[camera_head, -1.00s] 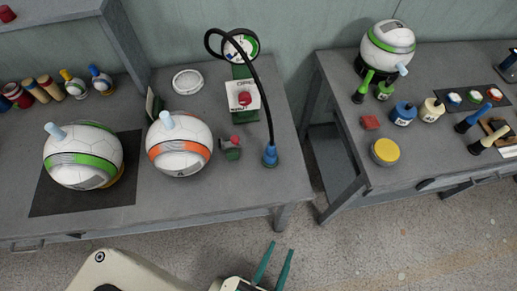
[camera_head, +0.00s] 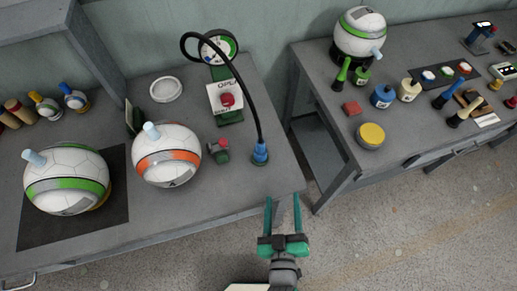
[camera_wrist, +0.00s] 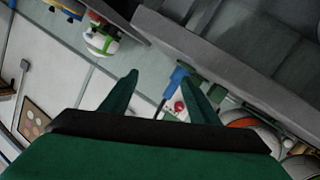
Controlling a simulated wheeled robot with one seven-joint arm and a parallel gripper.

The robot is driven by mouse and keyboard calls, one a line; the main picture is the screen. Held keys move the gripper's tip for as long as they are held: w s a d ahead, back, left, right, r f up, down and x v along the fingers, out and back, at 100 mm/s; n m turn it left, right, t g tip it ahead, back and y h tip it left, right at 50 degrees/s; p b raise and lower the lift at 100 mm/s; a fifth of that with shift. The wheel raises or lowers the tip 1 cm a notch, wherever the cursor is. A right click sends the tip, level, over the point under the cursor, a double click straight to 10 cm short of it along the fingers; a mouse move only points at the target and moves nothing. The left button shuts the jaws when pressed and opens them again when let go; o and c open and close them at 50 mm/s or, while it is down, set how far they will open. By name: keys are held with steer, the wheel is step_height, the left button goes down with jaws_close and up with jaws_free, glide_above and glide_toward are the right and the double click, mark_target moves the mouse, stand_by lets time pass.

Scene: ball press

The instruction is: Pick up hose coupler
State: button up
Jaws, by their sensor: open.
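The hose coupler (camera_head: 260,152) is a blue fitting at the end of a black looping hose (camera_head: 243,90). It stands upright near the front right corner of the left table. In the wrist view the blue coupler (camera_wrist: 178,76) shows between and beyond the fingers, close to the right finger. My gripper (camera_head: 283,203) has green fingers, is open and empty, and is in front of the table edge, below and slightly right of the coupler in the head view. It also fills the lower wrist view (camera_wrist: 160,85).
An orange-banded ball (camera_head: 166,155), a green-banded ball (camera_head: 66,181), a small red-topped valve (camera_head: 219,151) and a gauge stand (camera_head: 226,100) are on the left table. A gap separates it from the right table (camera_head: 300,95), which holds several tools and another ball (camera_head: 360,35).

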steer(key=w+d+r, duration=0.1)
steer(key=w+d, duration=0.1)
steer(key=w, duration=0.1)
steer(key=w+d+r+h, duration=0.1)
steer(key=w+d, duration=0.1)
steer(key=w, duration=0.1)
steer(key=w+d+r+h, duration=0.1)
steer(key=w, duration=0.2)
steer(key=shift+w+d+r+n+t, duration=0.3)
steer(key=shift+w+d+r, duration=0.05)
steer(key=shift+d+r, duration=0.05)
steer(key=w+d+r+m+g+h, duration=0.8)
steer(key=w+d+r+m+h, duration=0.4)
steer(key=d+r, duration=0.4)
steer(key=m+g+y, duration=0.4)
steer(key=g+y, duration=0.5)
steer(key=y, duration=0.6)
glide_toward(261, 141)
step_height(261, 141, down, 5)
steer(key=shift+d+f, duration=0.1)
steer(key=shift+f, duration=0.1)
step_height(261, 141, down, 4)
steer(key=shift+f, duration=0.15)
steer(key=shift+s+f, duration=0.15)
steer(key=shift+f, duration=1.45)
steer(key=shift+s+f, duration=0.15)
steer(key=shift+f, duration=1.5)
